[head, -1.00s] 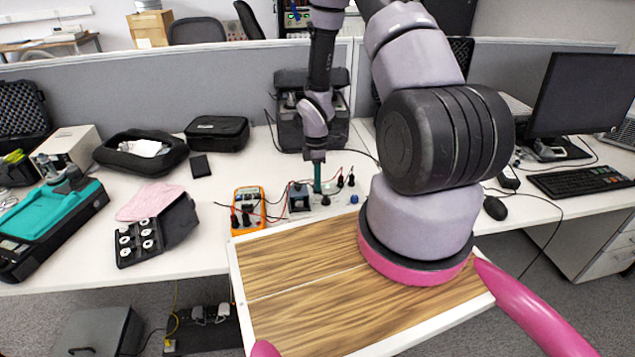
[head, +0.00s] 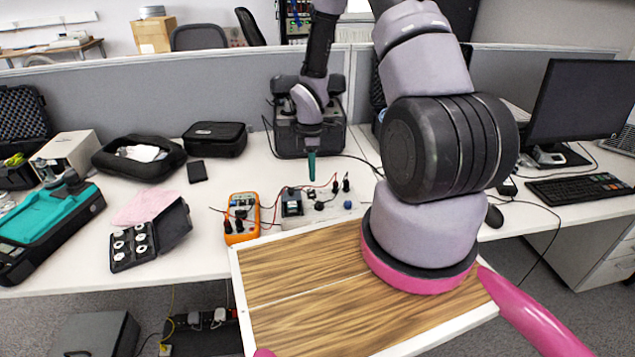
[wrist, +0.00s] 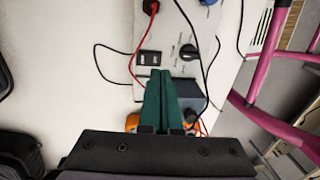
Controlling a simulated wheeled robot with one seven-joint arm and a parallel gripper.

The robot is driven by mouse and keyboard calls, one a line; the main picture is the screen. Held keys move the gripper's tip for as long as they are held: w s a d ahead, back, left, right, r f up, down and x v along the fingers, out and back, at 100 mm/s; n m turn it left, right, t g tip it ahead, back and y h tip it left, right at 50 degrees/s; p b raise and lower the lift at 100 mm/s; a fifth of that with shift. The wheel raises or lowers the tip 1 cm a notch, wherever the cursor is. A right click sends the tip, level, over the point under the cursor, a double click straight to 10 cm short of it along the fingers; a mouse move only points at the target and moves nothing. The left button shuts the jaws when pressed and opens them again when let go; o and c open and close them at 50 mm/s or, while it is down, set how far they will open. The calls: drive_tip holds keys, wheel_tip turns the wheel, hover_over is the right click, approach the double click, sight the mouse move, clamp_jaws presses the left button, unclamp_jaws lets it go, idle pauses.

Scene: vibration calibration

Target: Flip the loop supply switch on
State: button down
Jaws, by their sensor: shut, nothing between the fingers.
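The loop supply switch appears to be the black rocker (wrist: 149,58) on the pale control panel (wrist: 172,35) in the wrist view. It lies just beyond my fingertips and slightly to their left; I cannot tell which way it is tipped. The panel also shows in the head view (head: 332,212), where the rocker is too small to make out surely. My gripper (head: 311,180) has green fingers and points down above the panel's back edge, apart from it. In the wrist view my gripper (wrist: 160,74) has its fingers together, with nothing between them.
A black knob (wrist: 188,52) sits right of the rocker. Red and black leads cross the panel. An orange multimeter (head: 241,218) stands left of the panel, and a black case (head: 309,132) stands behind. A wood-topped board (head: 300,285) lies in front.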

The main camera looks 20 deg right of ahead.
wheel_tip(320, 180, up, 9)
drive_tip(key=s, duration=0.1)
drive_tip(key=shift+a+f, duration=0.2)
drive_tip(key=s+d+r+m+t, duration=0.15)
drive_tip(key=r+m, duration=0.35)
drive_tip(key=r, duration=0.6)
drive_tip(key=s+a+r+m+t, duration=0.15)
drive_tip(key=r+m, duration=0.25)
drive_tip(key=r, duration=0.7)
drive_tip(key=s+a+r+m+t+y, duration=0.1)
drive_tip(key=s+r+m+t, duration=0.4)
drive_tip(key=s+r+m, duration=0.6)
drive_tip(key=s+r, duration=0.4)
drive_tip(key=shift+a+t+y, duration=0.15)
drive_tip(key=shift+t+y, duration=0.15)
drive_tip(key=shift+y, duration=0.1)
drive_tip(key=shift+s+r, duration=0.1)
